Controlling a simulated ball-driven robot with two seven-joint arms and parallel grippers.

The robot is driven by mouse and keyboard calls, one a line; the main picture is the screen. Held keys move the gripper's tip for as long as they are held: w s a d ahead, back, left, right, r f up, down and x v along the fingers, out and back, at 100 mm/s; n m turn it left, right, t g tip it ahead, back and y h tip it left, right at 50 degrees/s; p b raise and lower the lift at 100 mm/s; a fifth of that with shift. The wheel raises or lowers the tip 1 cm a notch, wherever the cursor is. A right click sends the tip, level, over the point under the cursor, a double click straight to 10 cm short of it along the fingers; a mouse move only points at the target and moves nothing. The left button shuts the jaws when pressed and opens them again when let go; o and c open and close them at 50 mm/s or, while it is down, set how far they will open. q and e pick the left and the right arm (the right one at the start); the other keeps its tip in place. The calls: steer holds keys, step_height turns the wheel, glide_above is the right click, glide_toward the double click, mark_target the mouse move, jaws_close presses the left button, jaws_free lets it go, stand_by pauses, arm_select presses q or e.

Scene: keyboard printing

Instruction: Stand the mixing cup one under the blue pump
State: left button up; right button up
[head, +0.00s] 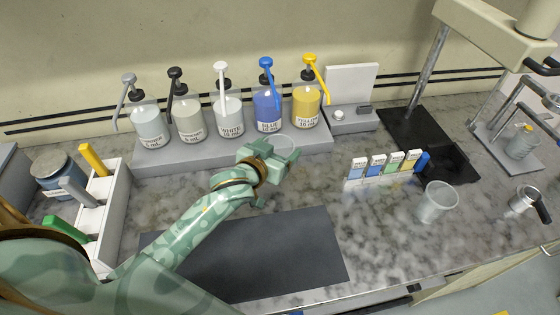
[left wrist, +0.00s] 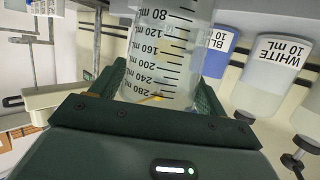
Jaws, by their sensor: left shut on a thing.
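My left gripper (head: 270,163) is shut on a clear cup (head: 283,146), in front of the blue pump bottle (head: 267,106). In the left wrist view the held cup (left wrist: 165,50) shows black mL marks and sits between the dark green fingers. The blue bottle (left wrist: 218,52) shows behind it. The blue pump head (head: 266,63) is above and behind the cup in the head view. I cannot tell whether the cup's base touches the grey rack. A second clear cup (head: 437,202) stands on the counter at the right. My right gripper is not in view.
The grey rack (head: 160,158) also holds two clear bottles, the white bottle (head: 229,115) and the yellow bottle (head: 306,107). Colour cards (head: 385,166) stand right of the gripper. A dark mat (head: 270,260) lies in front. A white holder (head: 108,215) is at left.

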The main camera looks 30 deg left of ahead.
mark_target(279, 149)
arm_select(q)
steer(key=w+f, duration=0.1)
steer(key=w+a+f+b, duration=0.1)
steer(key=f, duration=0.1)
steer(key=shift+w+a+f, duration=0.1)
steer(key=shift+w+f, duration=0.15)
steer(key=shift+f, duration=0.05)
step_height(279, 149, down, 3)
steer(key=shift+f+b, duration=0.2)
steer(key=shift+b, duration=0.55)
steer(key=shift+r, duration=0.15)
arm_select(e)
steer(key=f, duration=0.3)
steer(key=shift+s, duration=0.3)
arm_select(q)
steer(key=o, duration=1)
steer(key=p+v, duration=0.2)
steer(key=v, duration=1)
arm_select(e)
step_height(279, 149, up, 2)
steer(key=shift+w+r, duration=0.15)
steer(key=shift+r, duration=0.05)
